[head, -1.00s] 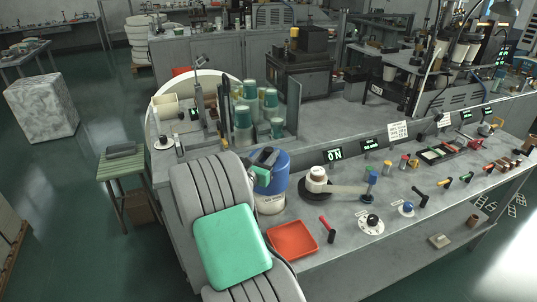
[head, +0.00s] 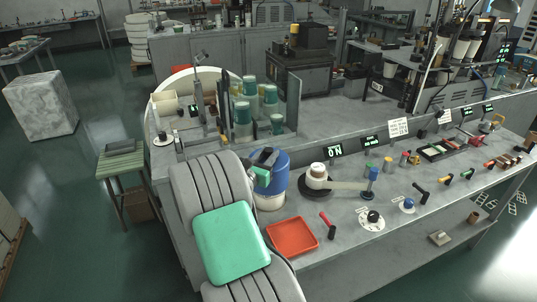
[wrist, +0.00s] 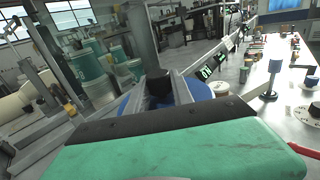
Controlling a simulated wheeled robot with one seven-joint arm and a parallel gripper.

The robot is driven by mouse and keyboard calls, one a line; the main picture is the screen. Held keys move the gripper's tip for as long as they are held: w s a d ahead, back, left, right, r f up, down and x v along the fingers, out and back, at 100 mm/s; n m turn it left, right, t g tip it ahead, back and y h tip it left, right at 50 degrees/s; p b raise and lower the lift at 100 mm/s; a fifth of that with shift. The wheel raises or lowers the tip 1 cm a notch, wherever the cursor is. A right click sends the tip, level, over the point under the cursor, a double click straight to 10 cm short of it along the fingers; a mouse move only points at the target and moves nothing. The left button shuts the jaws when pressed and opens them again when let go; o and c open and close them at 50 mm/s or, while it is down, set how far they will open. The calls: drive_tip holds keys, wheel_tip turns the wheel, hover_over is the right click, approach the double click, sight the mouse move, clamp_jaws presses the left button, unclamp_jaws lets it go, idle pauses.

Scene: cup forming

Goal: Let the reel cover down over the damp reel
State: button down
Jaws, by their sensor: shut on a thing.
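The reel cover (head: 274,172) is a blue cylinder with a black knob on top. In the head view it hangs around the upper part of a pale reel (head: 270,202), whose lower part shows below the blue rim. My gripper (head: 263,158) is above the cover, shut on its knob. In the wrist view my gripper (wrist: 165,90) has its fingers on either side of the black knob (wrist: 158,82), with the blue top (wrist: 203,92) below. The reel's upper part is hidden inside the cover.
A white-topped round piece (head: 317,170) on a dark base stands right of the cover. A red tray (head: 293,236) lies in front on the bench. Teal-and-white cylinders (head: 243,112) stand behind. Switches and levers line the bench on the right.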

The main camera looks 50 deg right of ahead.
drive_tip(key=shift+f+b, duration=2.7)
drive_tip(key=shift+f, duration=1.6)
idle(0.4)
drive_tip(key=c, duration=1)
unclamp_jaws()
drive_tip(key=shift+c, duration=0.2)
drive_tip(key=shift+o, duration=0.4)
drive_tip(key=o, duration=0.4)
drive_tip(key=shift+r, duration=0.1)
wheel_tip(320, 180, up, 8)
drive_tip(key=p, duration=0.8)
